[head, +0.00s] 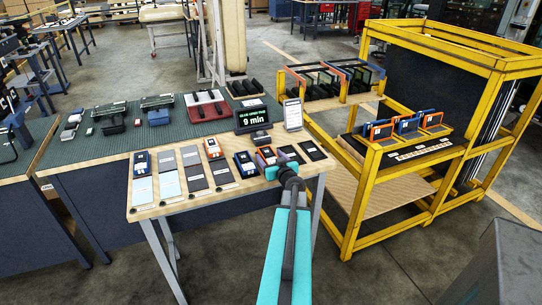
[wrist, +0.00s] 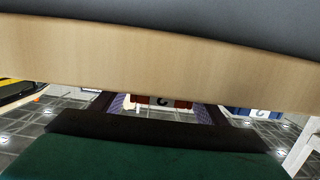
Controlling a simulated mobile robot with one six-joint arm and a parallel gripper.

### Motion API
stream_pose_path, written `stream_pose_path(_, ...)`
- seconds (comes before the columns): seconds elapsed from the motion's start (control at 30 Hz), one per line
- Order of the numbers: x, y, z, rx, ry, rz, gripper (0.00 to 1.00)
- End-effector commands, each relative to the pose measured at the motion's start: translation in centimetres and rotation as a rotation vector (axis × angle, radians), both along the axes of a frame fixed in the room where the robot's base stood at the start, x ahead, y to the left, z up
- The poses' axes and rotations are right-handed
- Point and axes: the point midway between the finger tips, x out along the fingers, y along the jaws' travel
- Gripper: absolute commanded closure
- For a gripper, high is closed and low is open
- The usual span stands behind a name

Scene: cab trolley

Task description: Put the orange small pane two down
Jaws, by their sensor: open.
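Small orange-framed panes (head: 381,131) and small blue-framed panes (head: 427,114) stand in a row on the right shelf of the yellow trolley (head: 349,220) in the head view. I cannot tell which orange one is meant. Larger orange and blue framed panes (head: 352,68) stand on its left shelf.
The wooden table (head: 160,209) holds a row of cards with small blue and orange items. A display reading 9 min (head: 252,119) stands behind them. A light wooden edge (wrist: 150,65) crosses the wrist view close up. Open floor lies in front of the trolley.

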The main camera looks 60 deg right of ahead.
Motion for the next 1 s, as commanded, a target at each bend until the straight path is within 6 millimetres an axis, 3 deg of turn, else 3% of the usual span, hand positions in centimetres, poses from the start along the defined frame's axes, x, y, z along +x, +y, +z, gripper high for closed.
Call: stream_pose_path(1.0, -7.6, 5.7, 1.6, 0.002, 0.001, -0.001, 0.33)
